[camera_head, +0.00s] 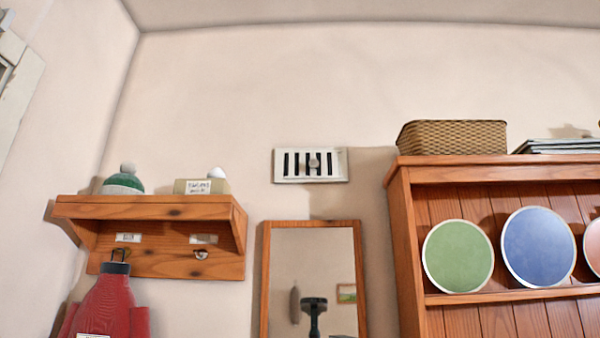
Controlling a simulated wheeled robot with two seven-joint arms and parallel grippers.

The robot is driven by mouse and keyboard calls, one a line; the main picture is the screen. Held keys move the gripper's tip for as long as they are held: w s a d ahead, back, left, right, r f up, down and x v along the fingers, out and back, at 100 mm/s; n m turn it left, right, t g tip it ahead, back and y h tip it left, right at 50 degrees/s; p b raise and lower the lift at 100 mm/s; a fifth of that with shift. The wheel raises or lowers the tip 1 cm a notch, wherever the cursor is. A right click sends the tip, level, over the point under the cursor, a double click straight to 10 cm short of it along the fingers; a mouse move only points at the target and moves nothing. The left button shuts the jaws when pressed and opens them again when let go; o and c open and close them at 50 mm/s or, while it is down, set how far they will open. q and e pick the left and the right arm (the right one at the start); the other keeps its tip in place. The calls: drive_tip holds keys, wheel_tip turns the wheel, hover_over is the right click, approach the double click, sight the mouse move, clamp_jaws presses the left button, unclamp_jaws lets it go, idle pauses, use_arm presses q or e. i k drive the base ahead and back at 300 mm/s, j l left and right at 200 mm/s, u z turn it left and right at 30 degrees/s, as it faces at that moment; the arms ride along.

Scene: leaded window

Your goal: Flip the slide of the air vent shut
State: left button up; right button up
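The air vent (311,178) is a small white rectangular plate high on the wall, above the mirror. Several dark upright slots show in it, so it looks open. A small round greyish knob (313,163) sits near the middle of the slots, a little right of centre. Neither of my grippers is in this view.
A wooden shelf with hooks (165,211) is left of the vent, with a red garment (105,308) hanging below. A wood-framed mirror (313,270) is under the vent. A wooden dresser (398,230) with plates and a wicker basket (452,137) stands right. The wall around the vent is bare.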

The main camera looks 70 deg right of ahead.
sight(313, 163)
drive_tip(key=z, duration=2.3)
